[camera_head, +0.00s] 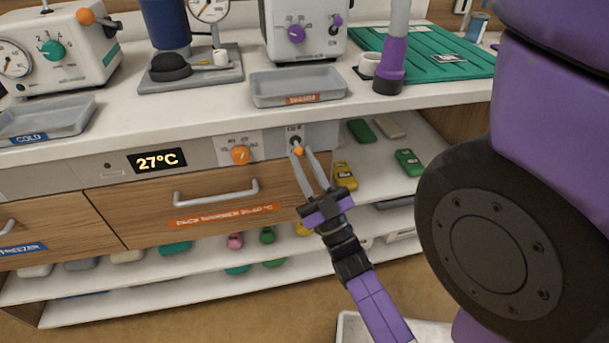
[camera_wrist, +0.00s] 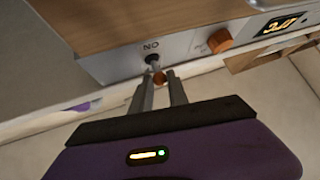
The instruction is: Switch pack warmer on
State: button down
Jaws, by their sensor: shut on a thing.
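The toggle switch (camera_head: 298,151) with a small orange tip is on the grey control strip above the drawer labelled pack warmer (camera_head: 216,190). A label above the switch reads ON, upside down in the wrist view. The lever leans outward and down from its dark base; whether it is on is unclear. My gripper (camera_head: 302,153) is shut on the switch, its two grey fingers either side of the orange tip. The wrist view also shows the switch (camera_wrist: 158,77) between the fingertips. The lit display (camera_head: 157,161) reads 27°C.
An orange dial (camera_head: 240,155) sits just left of the switch. The drawer's bar handle (camera_head: 216,192) projects below. A grey tray (camera_head: 298,87) stands on the counter above. Open shelves with coloured packs (camera_head: 408,161) lie to the right.

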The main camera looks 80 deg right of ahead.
jog(key=shift+f+n+t+b, duration=0.25)
jog(key=shift+n+t+b, duration=0.35)
jog(key=shift+b, duration=0.4)
jog(key=c, duration=1.3)
grip_release()
jog(key=shift+d, duration=0.1)
jog(key=shift+v, duration=3.9)
jog(key=shift+w, duration=0.1)
